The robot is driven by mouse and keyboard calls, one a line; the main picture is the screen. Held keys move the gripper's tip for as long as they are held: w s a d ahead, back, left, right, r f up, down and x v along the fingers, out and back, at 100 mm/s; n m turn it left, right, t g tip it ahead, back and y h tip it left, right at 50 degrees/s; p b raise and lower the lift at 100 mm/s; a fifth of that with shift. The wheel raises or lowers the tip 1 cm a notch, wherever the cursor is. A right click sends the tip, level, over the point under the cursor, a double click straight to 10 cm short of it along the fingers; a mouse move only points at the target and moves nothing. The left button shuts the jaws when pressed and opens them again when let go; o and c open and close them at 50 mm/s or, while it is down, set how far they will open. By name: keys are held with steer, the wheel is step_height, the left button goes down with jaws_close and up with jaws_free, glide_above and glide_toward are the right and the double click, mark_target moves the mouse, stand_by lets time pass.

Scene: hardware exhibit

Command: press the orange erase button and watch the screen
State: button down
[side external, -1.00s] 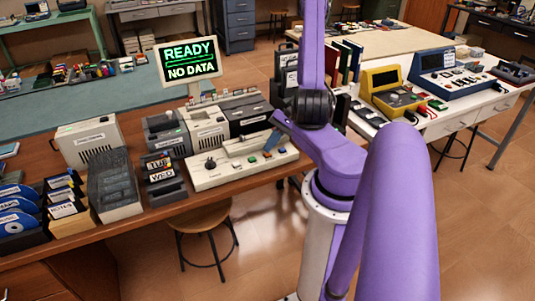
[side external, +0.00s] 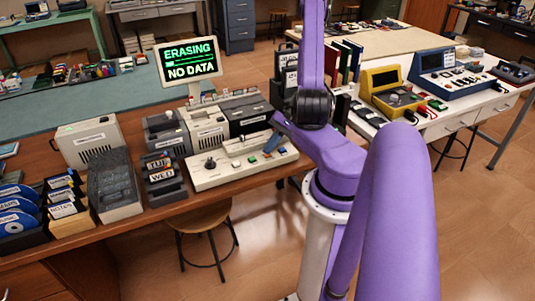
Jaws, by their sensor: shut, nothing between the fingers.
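The cream control panel (side external: 212,180) lies in front of the grey machines, with a dark joystick knob and a row of small coloured buttons. My gripper (side external: 271,146) is shut and empty, its narrow blue tip down at the right part of the panel. The orange erase button is not clearly visible there; the tip seems to cover it. I cannot tell contact for certain.
Grey machines (side external: 208,130) stand close behind the panel. A white table with a yellow device (side external: 388,92) is at the right. A stool (side external: 202,216) stands below the bench.

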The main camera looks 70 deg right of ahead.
steer(key=shift+r, duration=0.8)
steer(key=shift+r, duration=2.5)
